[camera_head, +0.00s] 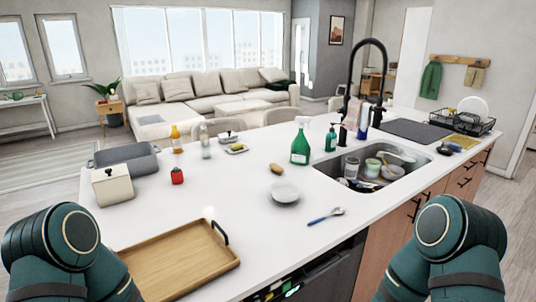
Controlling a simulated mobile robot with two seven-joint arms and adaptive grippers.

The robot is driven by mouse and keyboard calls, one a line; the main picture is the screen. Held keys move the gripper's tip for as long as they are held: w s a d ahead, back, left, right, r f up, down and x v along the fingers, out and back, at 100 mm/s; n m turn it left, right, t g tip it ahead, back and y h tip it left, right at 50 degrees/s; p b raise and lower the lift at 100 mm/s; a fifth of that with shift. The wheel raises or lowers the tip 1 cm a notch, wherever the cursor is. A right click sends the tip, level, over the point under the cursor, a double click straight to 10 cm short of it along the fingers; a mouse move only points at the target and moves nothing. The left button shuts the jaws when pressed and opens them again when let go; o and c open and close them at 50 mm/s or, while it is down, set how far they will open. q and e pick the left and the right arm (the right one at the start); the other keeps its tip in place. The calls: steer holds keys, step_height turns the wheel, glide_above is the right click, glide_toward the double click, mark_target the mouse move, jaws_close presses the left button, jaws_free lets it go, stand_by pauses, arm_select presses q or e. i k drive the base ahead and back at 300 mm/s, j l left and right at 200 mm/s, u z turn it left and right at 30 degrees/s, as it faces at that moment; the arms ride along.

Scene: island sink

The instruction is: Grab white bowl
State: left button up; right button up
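A white bowl (285,192) sits on the white island counter, near the middle of the head view, to the left of the sink. It stands clear of the things around it. Other dishes (372,168) lie in the sink, some of them pale and bowl-like, too small to tell exactly. My two arms show only as dark green links at the lower left and lower right corners. Neither gripper is in the picture, so both grippers' states are hidden.
A wooden tray (178,262) lies at the counter's front left. A blue-handled spoon (326,216) lies right of the bowl, and a brown sponge-like piece (277,169) behind it. A green spray bottle (300,143) and black faucet (349,85) stand behind. Bare counter surrounds the bowl.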

mark_target(284, 191)
steer(key=i+l, duration=0.1)
steer(key=l, duration=0.3)
steer(key=i+l, duration=0.15)
steer(key=l, duration=0.25)
steer(key=i+l, duration=0.1)
steer(key=l, duration=0.3)
steer(key=i+l, duration=0.15)
steer(key=l, duration=0.25)
